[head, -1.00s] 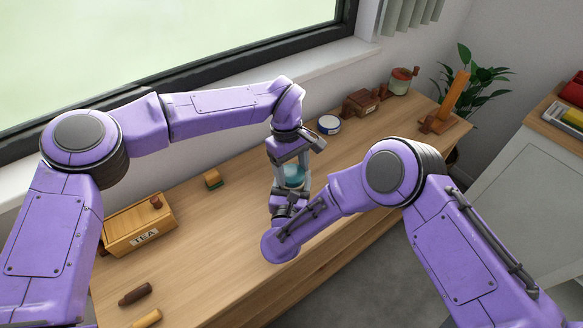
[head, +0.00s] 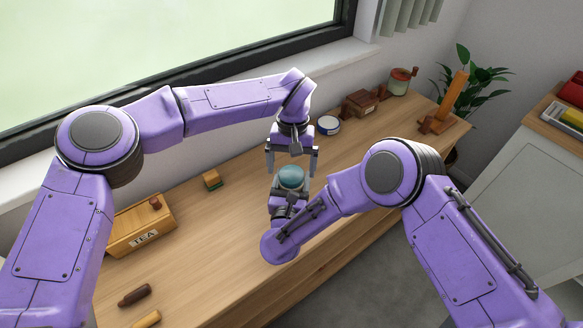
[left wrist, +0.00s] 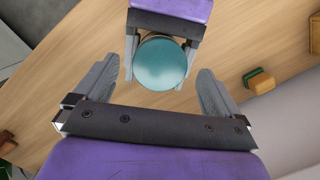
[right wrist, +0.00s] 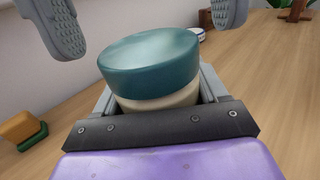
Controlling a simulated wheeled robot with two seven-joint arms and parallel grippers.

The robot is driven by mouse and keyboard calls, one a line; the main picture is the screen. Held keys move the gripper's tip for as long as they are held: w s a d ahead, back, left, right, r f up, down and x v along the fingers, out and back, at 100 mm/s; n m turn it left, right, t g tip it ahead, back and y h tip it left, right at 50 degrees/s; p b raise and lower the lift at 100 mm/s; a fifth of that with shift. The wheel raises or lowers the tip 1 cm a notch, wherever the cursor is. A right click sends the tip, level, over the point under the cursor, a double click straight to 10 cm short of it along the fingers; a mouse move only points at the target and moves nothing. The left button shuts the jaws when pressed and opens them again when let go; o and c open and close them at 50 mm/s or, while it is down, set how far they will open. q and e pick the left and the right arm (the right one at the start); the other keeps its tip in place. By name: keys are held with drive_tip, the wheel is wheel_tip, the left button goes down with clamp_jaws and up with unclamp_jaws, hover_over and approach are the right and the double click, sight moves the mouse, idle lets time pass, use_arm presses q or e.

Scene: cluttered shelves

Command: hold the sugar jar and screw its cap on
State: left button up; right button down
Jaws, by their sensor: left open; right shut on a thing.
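The sugar jar shows in the right wrist view as a cream body (right wrist: 160,102) under a wide teal cap (right wrist: 150,60). The cap (head: 291,177) also shows from above in the head view, resting on the jar; I cannot tell how tightly it sits. My right gripper (head: 290,192) is shut on the jar body, most of which its fingers and palm hide. My left gripper (head: 292,158) is open and empty, a little above the cap and apart from it. In the left wrist view its fingers stand wide on either side below the cap (left wrist: 161,63).
On the wooden table (head: 225,225) are a TEA box (head: 140,225), a small yellow-green block (head: 212,180), a blue-and-white tin (head: 328,125) and a brown box (head: 361,103). A dark brown piece (head: 134,295) lies at the front left. The window wall runs behind.

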use_arm(q)
drive_tip(key=r, duration=0.4)
drive_tip(key=w+r, duration=0.1)
drive_tip(key=r, duration=0.1)
drive_tip(key=shift+d+r, duration=0.1)
use_arm(e)
unclamp_jaws()
use_arm(q)
drive_tip(key=shift+f, duration=0.2)
use_arm(e)
drive_tip(key=shift+s+a, duration=0.1)
drive_tip(key=shift+s, duration=0.35)
use_arm(q)
wheel_tip(320, 180, down, 2)
drive_tip(key=b, duration=0.2)
drive_tip(key=shift+f+b, duration=0.15)
drive_tip(key=shift+b, duration=0.2)
use_arm(e)
drive_tip(key=s, duration=0.3)
drive_tip(key=s+a, duration=0.1)
drive_tip(key=s, duration=0.5)
drive_tip(key=shift+a+f, duration=0.1)
drive_tip(key=shift+a, duration=0.05)
drive_tip(key=shift+s, duration=0.2)
